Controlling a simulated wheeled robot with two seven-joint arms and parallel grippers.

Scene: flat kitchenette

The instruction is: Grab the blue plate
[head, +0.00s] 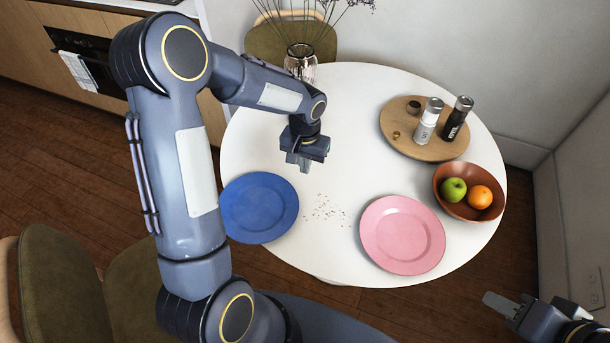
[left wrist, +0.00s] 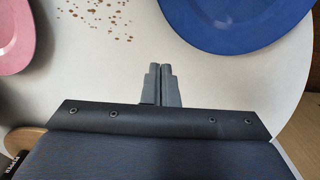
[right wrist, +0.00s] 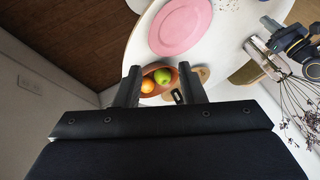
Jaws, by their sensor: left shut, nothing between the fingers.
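The blue plate (head: 260,208) lies flat on the left part of the round white table, partly behind my left arm in the head view. It also shows at the top right of the left wrist view (left wrist: 230,22). My left gripper (head: 299,166) is above the table, up and to the right of the blue plate and apart from it. Its fingers (left wrist: 162,84) are together and hold nothing. My right gripper (head: 492,306) is off the table at the lower right. Its fingers (right wrist: 160,88) are spread apart with nothing held between them.
A pink plate (head: 402,234) lies to the right, with crumbs (head: 325,210) between the plates. A fruit bowl (head: 450,205), a wooden board (head: 400,138) with two shakers, and a glass vase (head: 301,65) stand on the table (head: 345,100). Chairs are around it.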

